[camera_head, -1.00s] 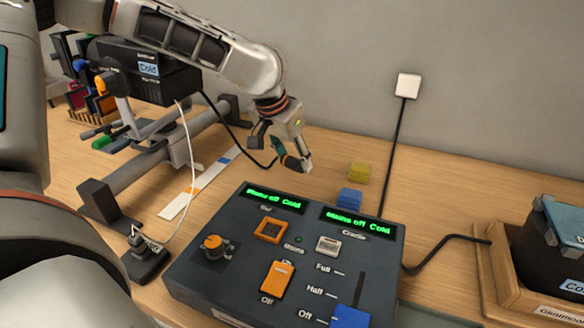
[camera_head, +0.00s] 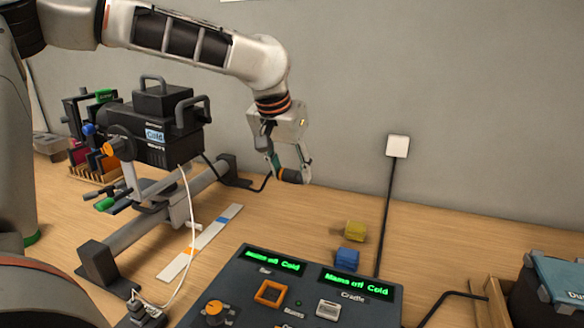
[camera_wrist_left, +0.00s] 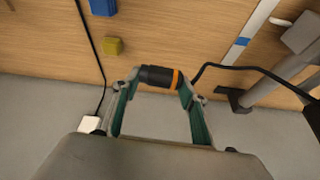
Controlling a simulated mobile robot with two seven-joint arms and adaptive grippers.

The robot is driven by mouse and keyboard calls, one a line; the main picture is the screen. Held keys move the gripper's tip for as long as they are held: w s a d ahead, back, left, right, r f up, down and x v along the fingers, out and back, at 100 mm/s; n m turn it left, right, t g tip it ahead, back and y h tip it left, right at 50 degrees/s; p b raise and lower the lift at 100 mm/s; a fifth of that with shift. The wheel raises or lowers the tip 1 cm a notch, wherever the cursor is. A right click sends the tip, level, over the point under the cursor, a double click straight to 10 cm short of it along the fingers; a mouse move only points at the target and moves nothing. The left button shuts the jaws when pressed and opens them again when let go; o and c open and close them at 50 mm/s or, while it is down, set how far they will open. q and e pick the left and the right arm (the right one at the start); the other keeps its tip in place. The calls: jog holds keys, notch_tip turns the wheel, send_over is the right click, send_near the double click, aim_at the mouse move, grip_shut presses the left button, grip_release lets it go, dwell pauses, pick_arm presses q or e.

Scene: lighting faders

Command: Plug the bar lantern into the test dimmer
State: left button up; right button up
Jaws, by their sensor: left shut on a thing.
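My left gripper (camera_head: 285,172) is shut on a black plug (camera_head: 292,176) with an orange band, above the table near the back wall. In the left wrist view the plug (camera_wrist_left: 160,77) lies across between the fingertips, and a black cable leaves its banded end. The cable runs toward the bar lantern (camera_head: 150,138), a black lamp labelled "Cold" on a grey bar at the left. The dimmer box (camera_head: 245,290) is at the bottom, with an orange-framed socket (camera_head: 270,293), a grey "Cradle" socket (camera_head: 327,309) and two green displays that read mains off, Cold. My right gripper is not in view.
A yellow block (camera_head: 355,231) and a blue block (camera_head: 346,258) lie behind the dimmer. A black cable runs up to a white wall box (camera_head: 397,146). A wooden crate (camera_head: 490,300) stands at the right. A marked strip (camera_head: 200,243) lies under the white cord.

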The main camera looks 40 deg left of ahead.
pick_arm(q)
notch_tip(320, 180, down, 12)
jog(key=n+y+b, duration=0.1)
jog(key=n, duration=0.1)
jog(key=n+g+b, duration=0.1)
jog(key=n+b, duration=0.1)
jog(key=n, duration=0.1)
jog(key=n+y+b, duration=0.1)
jog(key=n+b, duration=0.1)
jog(key=n, duration=0.1)
jog(key=shift+w+r+g+y, duration=0.15)
jog(key=shift+g+y, duration=0.15)
jog(key=shift+g, duration=0.1)
jog(key=shift+f+n, duration=0.3)
jog(key=shift+n, duration=0.1)
jog(key=shift+f+n, duration=0.3)
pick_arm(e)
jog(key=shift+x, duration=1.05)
pick_arm(q)
jog(key=shift+f+b, duration=0.55)
jog(key=shift+f, duration=0.3)
jog(key=shift+f+b, duration=0.35)
jog(key=shift+f, duration=1)
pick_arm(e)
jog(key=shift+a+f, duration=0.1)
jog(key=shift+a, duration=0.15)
pick_arm(q)
jog(key=o, duration=1.3)
jog(key=shift+c, duration=0.2)
